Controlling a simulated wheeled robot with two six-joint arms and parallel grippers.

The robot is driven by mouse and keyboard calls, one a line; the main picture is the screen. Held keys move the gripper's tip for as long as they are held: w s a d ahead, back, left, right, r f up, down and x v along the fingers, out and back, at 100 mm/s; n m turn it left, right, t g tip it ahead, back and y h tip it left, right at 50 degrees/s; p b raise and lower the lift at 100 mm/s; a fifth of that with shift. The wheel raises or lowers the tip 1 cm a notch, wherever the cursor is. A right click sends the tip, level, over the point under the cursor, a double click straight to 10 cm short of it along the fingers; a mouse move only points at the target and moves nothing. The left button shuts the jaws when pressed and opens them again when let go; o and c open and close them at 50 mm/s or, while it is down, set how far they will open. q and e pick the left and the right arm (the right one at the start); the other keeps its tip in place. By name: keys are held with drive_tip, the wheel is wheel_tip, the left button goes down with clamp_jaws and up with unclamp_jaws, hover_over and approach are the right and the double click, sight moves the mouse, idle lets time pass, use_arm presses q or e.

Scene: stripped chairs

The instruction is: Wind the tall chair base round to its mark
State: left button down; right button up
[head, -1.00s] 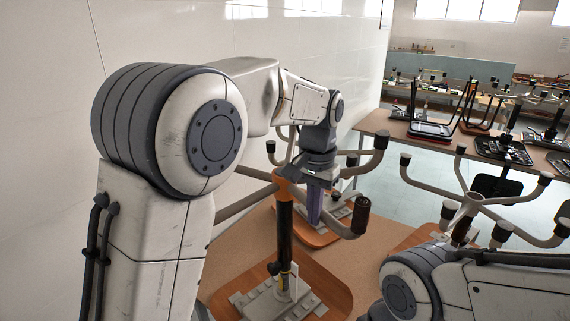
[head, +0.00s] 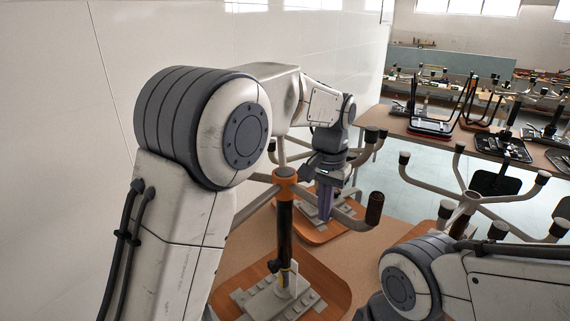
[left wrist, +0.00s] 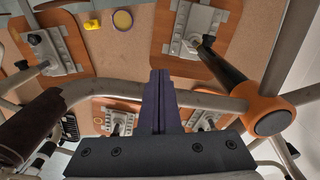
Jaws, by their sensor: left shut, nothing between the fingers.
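The tall chair base has an orange hub (head: 285,173) on an upright black column, with grey curved spokes around it. One spoke ends in a brown grip (head: 375,208) on the right. The hub (left wrist: 268,112) and the brown grip (left wrist: 35,125) also show in the left wrist view. My left gripper (head: 325,200) is shut and empty, its purple fingers pointing down beside the grip's spoke. In the left wrist view the fingers (left wrist: 160,100) cross that spoke between hub and grip; I cannot tell whether they touch it. I cannot make out the mark. My right gripper is out of view.
The column stands in a grey clamp plate (head: 262,300) on a wooden board. Another chair base (head: 470,200) stands to the right, near my right arm. A white wall runs close along the left. A table (head: 400,125) with chair parts stands behind.

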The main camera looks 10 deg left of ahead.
sight(334, 206)
use_arm(q)
drive_tip(key=shift+w+d+r+p, duration=0.1)
drive_tip(key=shift+w+d+p, duration=0.8)
drive_tip(key=shift+p, duration=0.3)
drive_tip(key=shift+w+d, duration=0.1)
drive_tip(key=shift+w, duration=0.15)
drive_tip(key=shift+s, duration=0.1)
drive_tip(key=shift+s+a+b, duration=0.3)
drive_tip(key=shift+s+a, duration=0.2)
wheel_tip(334, 206, up, 5)
drive_tip(key=p, duration=0.4)
drive_tip(key=shift+r+p, duration=0.15)
drive_tip(key=shift+p, duration=0.2)
wheel_tip(334, 206, up, 10)
drive_tip(key=shift+r, duration=0.25)
